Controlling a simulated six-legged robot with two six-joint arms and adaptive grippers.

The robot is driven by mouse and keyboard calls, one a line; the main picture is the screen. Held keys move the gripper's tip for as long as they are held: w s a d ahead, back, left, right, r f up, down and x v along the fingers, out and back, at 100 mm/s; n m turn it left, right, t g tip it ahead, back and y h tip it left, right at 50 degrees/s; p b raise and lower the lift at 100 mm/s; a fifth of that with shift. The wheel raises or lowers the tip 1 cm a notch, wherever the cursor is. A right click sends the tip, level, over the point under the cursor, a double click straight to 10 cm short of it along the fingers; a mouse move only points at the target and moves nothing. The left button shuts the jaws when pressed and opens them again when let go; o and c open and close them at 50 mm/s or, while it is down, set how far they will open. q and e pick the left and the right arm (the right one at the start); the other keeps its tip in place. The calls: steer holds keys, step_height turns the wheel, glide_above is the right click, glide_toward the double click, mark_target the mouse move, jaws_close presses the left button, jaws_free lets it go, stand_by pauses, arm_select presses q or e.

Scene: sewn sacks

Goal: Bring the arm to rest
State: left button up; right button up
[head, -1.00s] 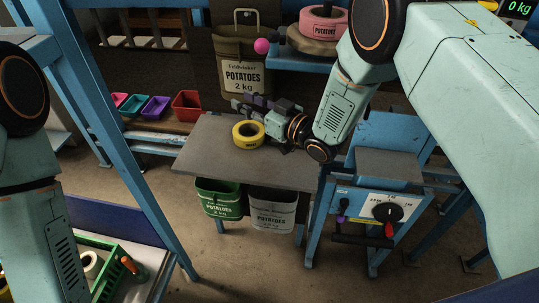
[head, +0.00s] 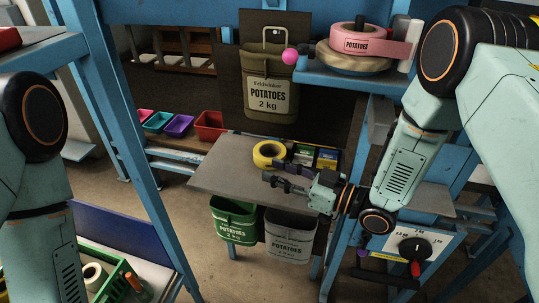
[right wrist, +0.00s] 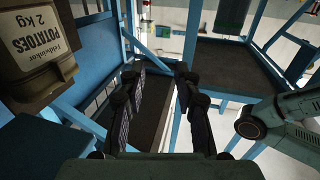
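My right gripper (head: 274,180) is above the grey work table, its fingers pointing left in the head view. In the right wrist view its two dark fingers (right wrist: 160,95) stand apart with nothing between them. My right arm comes in from the right of the head view. My left arm shows at the left edge of the head view, but its gripper is out of the picture.
The grey table (head: 218,178) bears a yellow tape roll (head: 268,153) beside small boxes. A green sack (head: 233,222) and a grey sack (head: 290,237) hang below its front edge. A brown potato sack (head: 266,85) hangs behind. A dial panel (head: 412,245) stands right.

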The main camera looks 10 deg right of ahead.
steer(key=s+d+f+m+g+h+b, duration=0.1)
steer(key=s+d+f+m+h, duration=0.15)
steer(key=f, duration=0.25)
steer(key=s+d+f+m+h, duration=0.1)
steer(key=d+f+m+h, duration=0.15)
steer(key=f, duration=0.25)
steer(key=s+d+f+m+g+h+b, duration=0.1)
steer(key=d+f+h, duration=0.1)
steer(key=f+h, duration=0.3)
arm_select(q)
step_height(320, 180, down, 13)
steer(key=b, duration=1.1)
steer(key=shift+w+f, duration=0.15)
steer(key=shift+w, duration=0.15)
arm_select(e)
steer(key=s+d+f+m+g+h, duration=0.1)
steer(key=s+d+f+g, duration=0.1)
steer(key=s+f, duration=0.4)
steer(key=s+d+f+m+g+h, duration=0.1)
steer(key=s+f+g, duration=0.3)
steer(key=s, duration=0.9)
steer(key=s+d+f+m+g+h, duration=0.2)
steer(key=s+d+f+m, duration=0.1)
steer(key=s+f, duration=0.6)
steer(key=shift+s+d+f+g, duration=0.15)
steer(key=shift+s+d+g, duration=0.05)
steer(key=shift+d+g, duration=0.2)
